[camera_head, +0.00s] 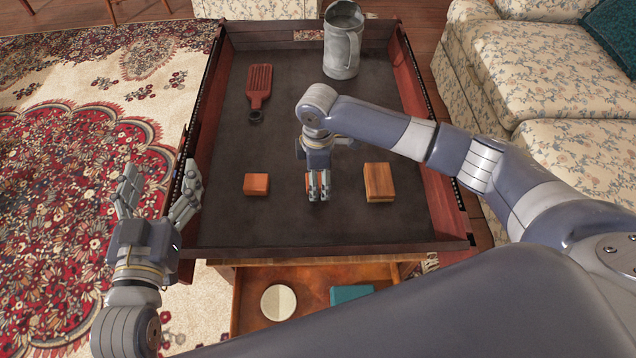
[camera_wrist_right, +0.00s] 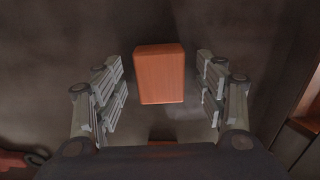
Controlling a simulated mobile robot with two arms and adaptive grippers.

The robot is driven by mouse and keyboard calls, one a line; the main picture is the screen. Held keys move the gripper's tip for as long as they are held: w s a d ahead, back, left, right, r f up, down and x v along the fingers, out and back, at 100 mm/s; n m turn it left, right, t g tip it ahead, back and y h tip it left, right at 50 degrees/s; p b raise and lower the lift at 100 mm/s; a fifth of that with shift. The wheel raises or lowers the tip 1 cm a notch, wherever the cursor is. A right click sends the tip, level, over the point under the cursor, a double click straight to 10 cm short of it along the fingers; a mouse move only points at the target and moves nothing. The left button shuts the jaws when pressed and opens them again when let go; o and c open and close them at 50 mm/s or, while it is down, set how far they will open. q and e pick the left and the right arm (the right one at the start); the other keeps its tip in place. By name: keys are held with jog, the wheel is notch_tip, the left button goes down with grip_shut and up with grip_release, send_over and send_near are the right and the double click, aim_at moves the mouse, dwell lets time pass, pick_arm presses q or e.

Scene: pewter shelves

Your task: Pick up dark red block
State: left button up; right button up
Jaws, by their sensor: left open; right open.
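A reddish block (camera_wrist_right: 160,73) lies on the dark surface in the right wrist view, between the spread fingers of my right gripper (camera_wrist_right: 160,80) and apart from both. In the head view, my right gripper (camera_head: 318,198) points down over the middle of the dark-lined tray (camera_head: 275,226), and only a sliver of red (camera_head: 308,183) shows at its fingers. It is open and empty. My left gripper (camera_head: 158,190) is open and empty beside the tray's left wall. An orange-red block (camera_head: 256,184) lies left of my right gripper.
A brown wooden block (camera_head: 379,183) lies right of my right gripper. A red slotted paddle (camera_head: 260,84) and a metal pitcher (camera_head: 343,42) are farther back. A lower open drawer holds a cream disc (camera_head: 279,302) and a teal block (camera_head: 351,293). A sofa stands at right.

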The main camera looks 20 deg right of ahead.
jog(key=c, duration=1.1)
jog(key=shift+r, duration=0.1)
